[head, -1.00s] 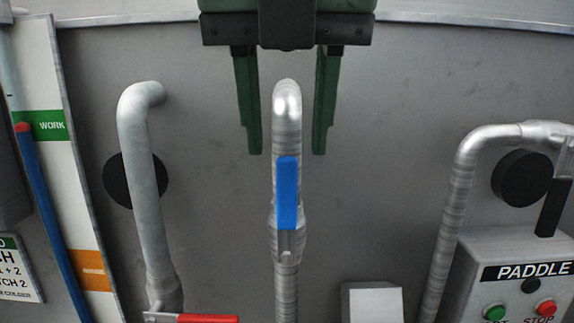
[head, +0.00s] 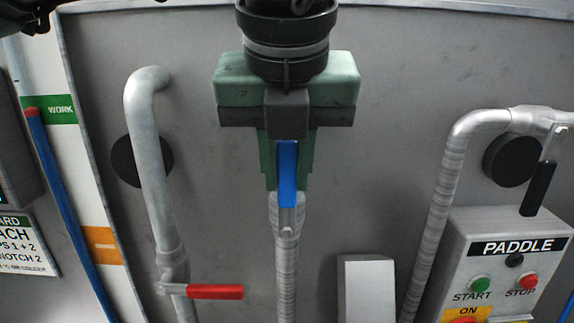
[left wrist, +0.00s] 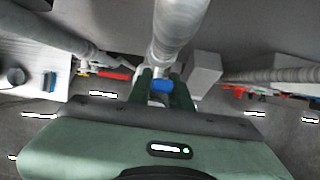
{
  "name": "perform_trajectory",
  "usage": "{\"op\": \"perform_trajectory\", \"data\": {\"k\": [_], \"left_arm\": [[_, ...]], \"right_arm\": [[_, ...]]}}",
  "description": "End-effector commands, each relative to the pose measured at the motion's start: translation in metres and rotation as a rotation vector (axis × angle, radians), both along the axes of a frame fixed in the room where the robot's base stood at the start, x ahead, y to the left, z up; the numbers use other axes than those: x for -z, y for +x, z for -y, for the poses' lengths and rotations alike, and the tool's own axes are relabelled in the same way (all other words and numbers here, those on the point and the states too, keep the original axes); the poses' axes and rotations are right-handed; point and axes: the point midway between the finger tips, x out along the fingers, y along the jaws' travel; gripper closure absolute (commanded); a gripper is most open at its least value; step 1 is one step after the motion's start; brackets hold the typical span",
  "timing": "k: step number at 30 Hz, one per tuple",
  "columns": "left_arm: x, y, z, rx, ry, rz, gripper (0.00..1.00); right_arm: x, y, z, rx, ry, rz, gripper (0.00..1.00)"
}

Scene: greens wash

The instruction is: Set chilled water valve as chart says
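The blue valve handle (head: 287,175) lies in line with its upright metal pipe (head: 286,270), pointing up. My left gripper (head: 288,170) comes down over it from above, with one green finger close on each side. In the left wrist view the blue handle (left wrist: 162,86) shows between the two fingertips, which are drawn in on it. A chart (head: 25,245) at the lower left is cut off; "NOTCH 2" can be read. My right gripper is not in view.
A pipe on the left carries a red handle (head: 215,292) pointing right. On the right a black handle (head: 539,188) sits by a pipe above the paddle box (head: 455,255) with START and STOP buttons. A blue rod (head: 60,190) runs along the WORK strip.

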Motion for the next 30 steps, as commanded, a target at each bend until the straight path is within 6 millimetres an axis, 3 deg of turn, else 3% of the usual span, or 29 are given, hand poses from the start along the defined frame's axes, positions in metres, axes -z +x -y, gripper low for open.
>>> {"op": "perform_trajectory", "data": {"k": [6,30], "left_arm": [[-0.0001,0.0001,0.0,0.0,0.0,0.0,1.0],[-0.0003,0.0004,-0.0002,-0.001,0.001,0.0,1.0]], "right_arm": [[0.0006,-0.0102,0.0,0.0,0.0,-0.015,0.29],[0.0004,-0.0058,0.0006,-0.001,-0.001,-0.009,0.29]]}}
